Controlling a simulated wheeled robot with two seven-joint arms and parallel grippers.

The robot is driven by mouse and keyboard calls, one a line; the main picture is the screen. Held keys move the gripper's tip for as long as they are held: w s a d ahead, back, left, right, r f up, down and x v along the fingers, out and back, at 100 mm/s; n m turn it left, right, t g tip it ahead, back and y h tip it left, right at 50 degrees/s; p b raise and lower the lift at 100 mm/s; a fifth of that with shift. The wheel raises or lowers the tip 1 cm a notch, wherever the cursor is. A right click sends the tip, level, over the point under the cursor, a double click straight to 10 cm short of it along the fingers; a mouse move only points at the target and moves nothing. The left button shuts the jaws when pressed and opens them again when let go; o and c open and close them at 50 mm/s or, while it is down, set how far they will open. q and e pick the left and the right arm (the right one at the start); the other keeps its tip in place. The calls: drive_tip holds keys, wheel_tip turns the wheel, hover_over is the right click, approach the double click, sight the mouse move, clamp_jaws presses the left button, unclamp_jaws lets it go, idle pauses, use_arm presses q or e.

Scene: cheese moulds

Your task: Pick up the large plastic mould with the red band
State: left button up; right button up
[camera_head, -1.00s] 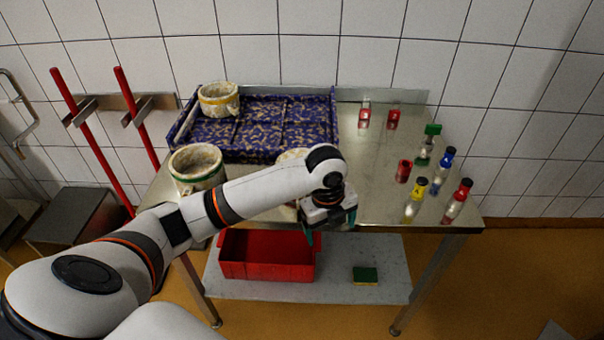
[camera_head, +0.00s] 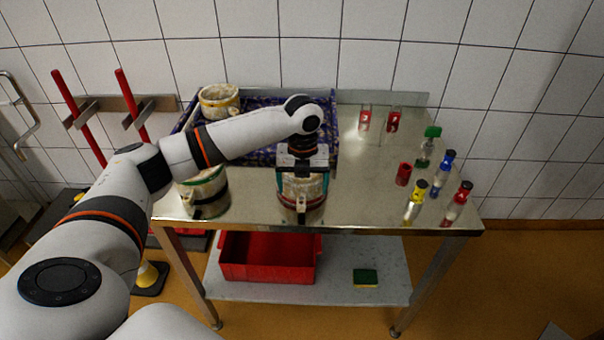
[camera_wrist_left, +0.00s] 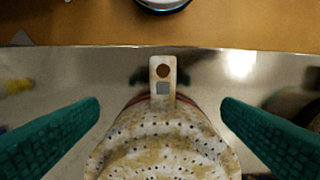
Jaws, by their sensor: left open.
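The large off-white plastic mould with the red band (camera_head: 301,205) stands near the front edge of the steel table, partly hidden by my gripper. The wrist view looks down on its perforated, stained inside (camera_wrist_left: 165,140), with a holed tab (camera_wrist_left: 162,78) towards the table edge and a bit of red band at the rim. My left gripper (camera_head: 302,186) is above this mould, pointing down. Its green fingers (camera_wrist_left: 162,106) are open, one on each side of the mould, with visible gaps near the tips. My right gripper is not in view.
A mould with a green band (camera_head: 205,190) stands to the left, partly behind my arm. Several bottles and red jars stand right. A red crate (camera_head: 268,258) is below.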

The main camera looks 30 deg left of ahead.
sight(302, 192)
use_arm(q)
drive_tip(key=shift+w+a+f+p, duration=0.15)
drive_tip(key=shift+f+p, duration=0.1)
drive_tip(key=shift+f, duration=1.15)
drive_tip(key=shift+a+f+p, duration=0.1)
drive_tip(key=shift+f+p, duration=0.1)
drive_tip(key=shift+f, duration=1.15)
clamp_jaws()
